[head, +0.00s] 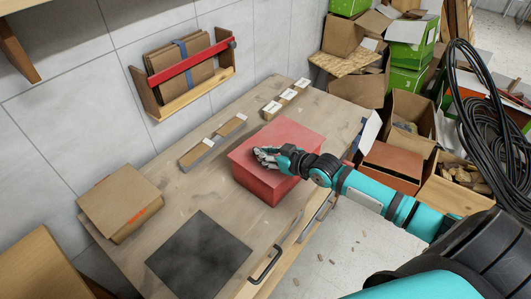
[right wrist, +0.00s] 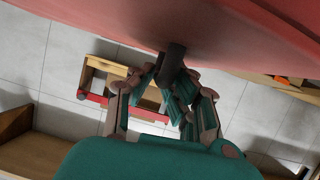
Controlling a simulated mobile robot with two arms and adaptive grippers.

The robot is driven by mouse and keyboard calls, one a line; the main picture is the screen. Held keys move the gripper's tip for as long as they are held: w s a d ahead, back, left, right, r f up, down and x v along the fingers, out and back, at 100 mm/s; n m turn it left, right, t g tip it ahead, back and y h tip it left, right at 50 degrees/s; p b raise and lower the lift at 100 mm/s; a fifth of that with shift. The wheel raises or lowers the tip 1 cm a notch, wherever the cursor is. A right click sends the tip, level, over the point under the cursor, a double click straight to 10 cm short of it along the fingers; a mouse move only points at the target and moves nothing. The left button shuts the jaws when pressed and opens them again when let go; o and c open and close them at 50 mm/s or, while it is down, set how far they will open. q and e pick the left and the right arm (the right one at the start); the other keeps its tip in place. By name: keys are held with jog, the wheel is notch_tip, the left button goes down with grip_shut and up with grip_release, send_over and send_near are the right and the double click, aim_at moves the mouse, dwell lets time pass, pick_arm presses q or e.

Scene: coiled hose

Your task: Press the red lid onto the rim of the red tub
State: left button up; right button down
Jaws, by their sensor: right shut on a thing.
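The red tub (head: 262,186) stands on the wooden workbench, near its right-hand edge. The red lid (head: 292,132) covers its top and looks level. I cannot tell whether the lid is fully seated on the rim all round. My right gripper (head: 266,156) is at the middle of the lid. In the right wrist view, its fingers are shut around a dark knob (right wrist: 172,62) on the lid (right wrist: 235,32). The fingers hide part of the knob. My left gripper is not in view.
The workbench (head: 185,208) also holds a dark mat (head: 199,254), a cardboard box (head: 120,200), a narrow tray (head: 212,141) and small boxes (head: 285,98). A wall rack (head: 184,72) hangs behind. Open cartons (head: 408,118) and a coiled hose (head: 480,110) are at right.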

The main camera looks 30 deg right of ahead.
jog(key=shift+s+f, duration=0.2)
jog(key=shift+f, duration=0.35)
jog(key=c, duration=1.2)
grip_release()
jog(key=shift+w+r, duration=0.1)
jog(key=shift+c, duration=0.2)
jog(key=v, duration=1.2)
jog(key=shift+r, duration=0.3)
jog(key=shift+w, duration=0.1)
